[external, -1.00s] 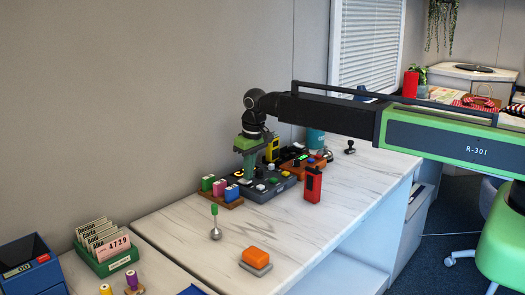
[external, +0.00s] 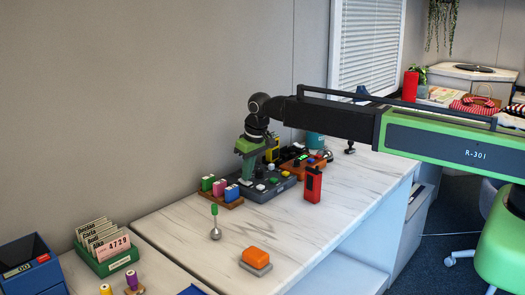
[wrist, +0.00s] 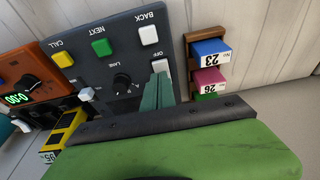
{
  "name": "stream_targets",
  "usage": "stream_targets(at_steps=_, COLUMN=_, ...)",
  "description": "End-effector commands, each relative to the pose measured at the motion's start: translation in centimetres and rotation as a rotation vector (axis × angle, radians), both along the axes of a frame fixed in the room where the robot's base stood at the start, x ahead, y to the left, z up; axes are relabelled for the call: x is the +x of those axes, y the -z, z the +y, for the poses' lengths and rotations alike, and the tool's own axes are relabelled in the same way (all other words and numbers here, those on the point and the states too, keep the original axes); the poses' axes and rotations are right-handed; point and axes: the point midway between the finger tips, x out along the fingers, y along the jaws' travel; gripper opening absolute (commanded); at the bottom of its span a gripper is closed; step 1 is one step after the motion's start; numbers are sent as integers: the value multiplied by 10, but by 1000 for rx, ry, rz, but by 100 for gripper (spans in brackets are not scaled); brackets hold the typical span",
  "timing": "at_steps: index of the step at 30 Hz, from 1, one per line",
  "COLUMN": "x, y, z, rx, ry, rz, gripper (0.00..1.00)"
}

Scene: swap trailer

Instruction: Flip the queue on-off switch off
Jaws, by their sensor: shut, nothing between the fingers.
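The dark grey queue panel (external: 283,184) stands on the marble-look counter against the wall. A whitish switch (wrist: 160,65) sits by the OFF label, partly hidden by my fingers. My green gripper (wrist: 157,92) is shut and empty, its tips right beside that switch; I cannot tell if they touch it. In the external view my gripper (external: 248,176) points down over the panel's left end.
A rack of coloured number blocks (wrist: 207,70) stands close beside the panel's OFF side. An orange device (external: 306,162) and a yellow device (external: 272,152) are behind. A red handset (external: 313,184) stands to the right. The front of the counter holds an orange button (external: 257,256).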

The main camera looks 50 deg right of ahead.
Motion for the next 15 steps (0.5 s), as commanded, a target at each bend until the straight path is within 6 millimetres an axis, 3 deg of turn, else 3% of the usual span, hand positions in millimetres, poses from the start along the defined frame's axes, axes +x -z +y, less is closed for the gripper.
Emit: stream_targets(at_steps=15, x=5, y=-6, z=0, rx=0, ry=0, rz=0, gripper=0)
